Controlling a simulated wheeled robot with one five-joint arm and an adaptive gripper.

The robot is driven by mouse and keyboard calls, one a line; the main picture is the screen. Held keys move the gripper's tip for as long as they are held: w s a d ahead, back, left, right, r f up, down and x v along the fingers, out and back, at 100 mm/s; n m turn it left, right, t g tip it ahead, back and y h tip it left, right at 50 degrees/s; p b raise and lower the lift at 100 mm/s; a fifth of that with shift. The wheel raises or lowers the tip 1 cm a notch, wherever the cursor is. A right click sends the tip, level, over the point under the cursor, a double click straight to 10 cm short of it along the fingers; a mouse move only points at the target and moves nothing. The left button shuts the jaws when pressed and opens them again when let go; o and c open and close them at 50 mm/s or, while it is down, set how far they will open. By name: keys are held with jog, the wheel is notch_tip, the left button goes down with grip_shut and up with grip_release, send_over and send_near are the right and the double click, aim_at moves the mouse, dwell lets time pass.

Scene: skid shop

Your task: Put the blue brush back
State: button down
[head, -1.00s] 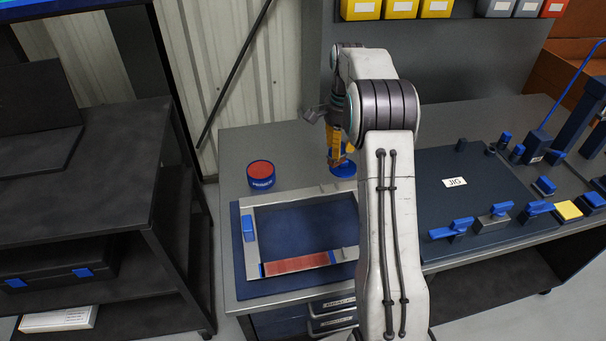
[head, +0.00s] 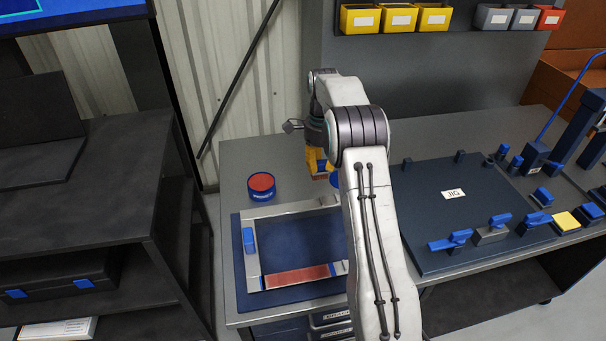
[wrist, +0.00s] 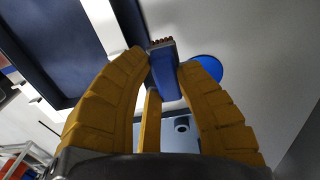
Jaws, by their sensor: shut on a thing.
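The blue brush (wrist: 166,80) is between the yellow fingers of my gripper (wrist: 163,66) in the wrist view. Its bristle end points away from the gripper, and the fingers are shut on its blue body. In the head view my gripper (head: 319,160) is over the back of the bench, right of a red-topped tin (head: 261,184); my arm partly hides this area. I cannot tell whether the brush touches the bench.
A dark blue mat (head: 241,290) with a metal frame (head: 252,262) and a red strip (head: 297,277) lies at the front left. The jig board (head: 440,225) with several blue-handled clamps is at right. Yellow bins (head: 398,18) hang behind. Bare bench surrounds the tin.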

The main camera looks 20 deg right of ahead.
jog(key=shift+w+a+f+p, duration=0.45)
jog(key=shift+w+f+p, duration=0.2)
jog(key=shift+w, duration=0.2)
jog(key=shift+w+a+f+p, duration=0.5)
jog(key=shift+w+p, duration=0.15)
jog(key=shift+w, duration=0.2)
jog(key=shift+w+a+f+p, duration=0.45)
jog(key=shift+w+f+p, duration=0.2)
jog(key=shift+w, duration=0.2)
jog(key=shift+f+p, duration=0.6)
jog(key=shift+p, duration=0.4)
jog(key=shift+f, duration=1.4)
jog(key=shift+f, duration=0.1)
jog(key=c, duration=1)
grip_release()
